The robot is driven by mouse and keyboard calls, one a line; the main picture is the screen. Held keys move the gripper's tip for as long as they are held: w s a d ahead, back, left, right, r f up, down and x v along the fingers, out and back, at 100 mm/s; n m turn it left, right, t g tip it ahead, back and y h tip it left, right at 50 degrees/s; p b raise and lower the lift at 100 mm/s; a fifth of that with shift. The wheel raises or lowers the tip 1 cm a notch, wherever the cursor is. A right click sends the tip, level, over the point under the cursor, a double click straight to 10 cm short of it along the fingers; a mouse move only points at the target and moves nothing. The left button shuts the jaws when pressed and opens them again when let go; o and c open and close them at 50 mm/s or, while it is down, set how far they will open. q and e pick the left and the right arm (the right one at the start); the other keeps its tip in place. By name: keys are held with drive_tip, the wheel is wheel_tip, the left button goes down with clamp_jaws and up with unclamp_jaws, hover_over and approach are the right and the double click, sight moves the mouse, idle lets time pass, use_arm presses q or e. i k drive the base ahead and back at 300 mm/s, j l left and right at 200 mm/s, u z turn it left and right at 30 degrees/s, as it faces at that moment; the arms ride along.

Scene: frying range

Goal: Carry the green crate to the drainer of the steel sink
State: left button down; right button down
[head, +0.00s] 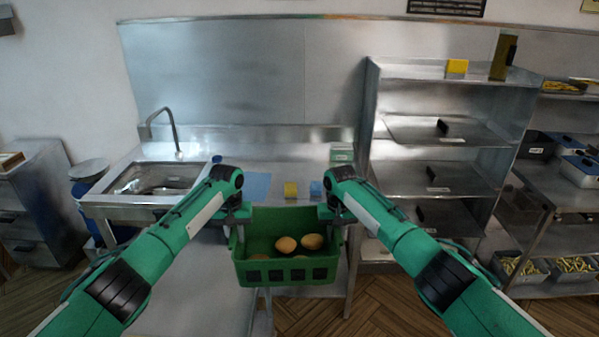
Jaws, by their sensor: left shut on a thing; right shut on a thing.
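The green crate (262,273) is held up in front of the steel counter in the head view, with several round tan items (286,244) inside. My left gripper (238,222) is shut on the crate's left end. My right gripper (334,216) is shut on its right end. The crate looks about level. The steel sink (150,185) is at the left, with its basin and a curved tap. Its drainer (235,162) is the flat steel top to the right of the basin, partly hidden by my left arm.
On the steel top are a blue cloth (257,186), a yellow block (291,190), a blue block (316,189) and a pale green box (341,154). A steel shelf unit (430,75) stands to the right. A blue bin (88,170) stands left of the sink.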

sight(290, 170)
drive_tip(key=l, duration=0.65)
drive_tip(key=i+l+u, duration=0.1)
drive_tip(key=l, duration=0.55)
drive_tip(key=i+l, duration=0.7)
drive_tip(key=i+u, duration=0.15)
drive_tip(key=i, duration=0.85)
drive_tip(key=i+j, duration=0.7)
drive_tip(key=j+u, duration=0.05)
drive_tip(key=j, duration=0.1)
